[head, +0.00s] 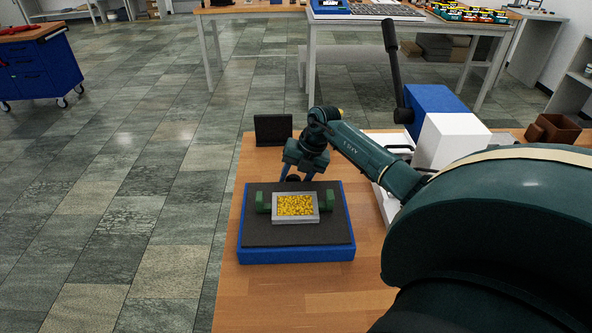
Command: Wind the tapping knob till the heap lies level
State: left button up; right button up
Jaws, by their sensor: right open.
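A grey open box (280,221) holds yellow grains (295,206); from here I cannot tell how level they lie. Green blocks (263,202) stand at its left and right sides. It all sits on a dark mat (260,231) on a blue base (297,255). A small dark round knob (293,179) shows behind the box. My right gripper (296,179) points down, open, with its fingers left and right of the knob; I cannot tell whether they touch it. My left gripper is not in view.
A dark upright panel (273,129) stands behind the base on the wooden table (300,300). A press with a black lever (392,65), a blue body (432,103) and a white block (452,142) stands at the right. A brown box (553,129) lies beyond. The table's front is clear.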

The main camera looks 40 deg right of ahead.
jog(key=shift+c, duration=0.4)
jog(key=c, duration=0.6)
jog(key=shift+r, duration=0.1)
jog(key=shift+w+a+r+g+h+p, duration=0.15)
jog(key=shift+g+h+p, duration=0.35)
jog(key=shift+g+h, duration=0.35)
jog(key=shift+w+a+g+h+b, duration=0.15)
jog(key=shift+g+h+b, duration=0.15)
jog(key=shift+g+h, duration=0.5)
jog(key=shift+w+a+g+h+b, duration=0.1)
jog(key=shift+g+h+b, duration=0.25)
jog(key=shift+h, duration=0.6)
jog(key=shift+g, duration=0.3)
jog(key=o, duration=0.7)
jog(key=shift+f, duration=0.2)
